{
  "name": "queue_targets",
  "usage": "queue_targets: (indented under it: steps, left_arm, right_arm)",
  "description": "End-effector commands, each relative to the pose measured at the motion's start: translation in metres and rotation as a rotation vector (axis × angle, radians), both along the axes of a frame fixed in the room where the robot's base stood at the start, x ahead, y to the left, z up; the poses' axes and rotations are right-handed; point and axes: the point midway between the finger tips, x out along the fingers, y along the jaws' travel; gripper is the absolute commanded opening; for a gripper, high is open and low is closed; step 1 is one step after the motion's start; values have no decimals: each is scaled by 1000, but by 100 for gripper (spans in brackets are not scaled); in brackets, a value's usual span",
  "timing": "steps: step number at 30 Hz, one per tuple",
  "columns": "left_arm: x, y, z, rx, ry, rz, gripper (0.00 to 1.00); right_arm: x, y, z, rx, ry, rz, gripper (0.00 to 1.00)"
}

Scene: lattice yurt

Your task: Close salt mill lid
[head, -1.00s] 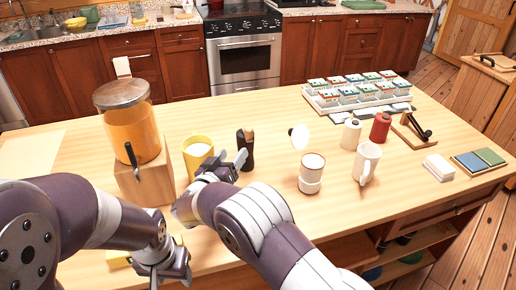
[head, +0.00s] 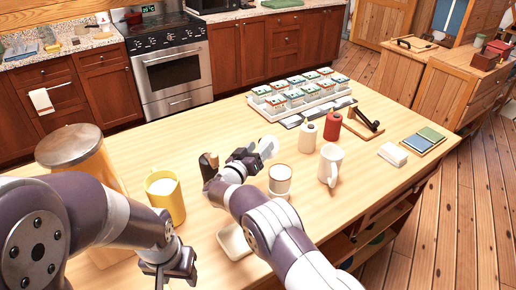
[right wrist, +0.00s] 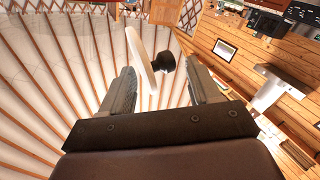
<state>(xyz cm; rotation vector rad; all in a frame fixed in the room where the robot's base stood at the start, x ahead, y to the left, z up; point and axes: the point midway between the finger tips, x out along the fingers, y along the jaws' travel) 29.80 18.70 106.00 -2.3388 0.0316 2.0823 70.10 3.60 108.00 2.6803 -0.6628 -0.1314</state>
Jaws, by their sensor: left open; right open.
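The salt mill (head: 280,184) is a pale cylinder with a light band, standing upright on the table. Its round white lid (head: 268,147) stands open, tilted up at the back of the rim. My right gripper (head: 249,157) is open just left of the lid. In the right wrist view the lid (right wrist: 140,55) appears edge-on with a dark knob (right wrist: 162,61), between the spread fingers of the right gripper (right wrist: 160,82). I cannot tell whether a finger touches it. My left gripper (head: 172,270) is open and empty, low at the near left.
A yellow mug (head: 166,200) and a dark bottle (head: 209,168) stand left of my right gripper. A white mug (head: 330,167), a cream bottle (head: 308,138) and a red bottle (head: 332,127) stand right. A pale square dish (head: 233,243) lies close to my right arm.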

Motion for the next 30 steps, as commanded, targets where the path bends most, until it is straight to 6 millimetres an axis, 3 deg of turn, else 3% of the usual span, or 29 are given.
queue_targets:
  steps: [1,6,7,30]
  left_arm:
    - [0,0,0,0,0,0,53]
    - [0,0,0,0,0,0,53]
    - [0,0,0,0,0,0,53]
    - [0,0,0,0,0,0,53]
  right_arm:
    - [0,0,0,0,0,-1,58]
    - [0,0,0,0,0,-1,3]
    - [0,0,0,0,0,-1,0]
    - [0,0,-1,0,2,-1,0]
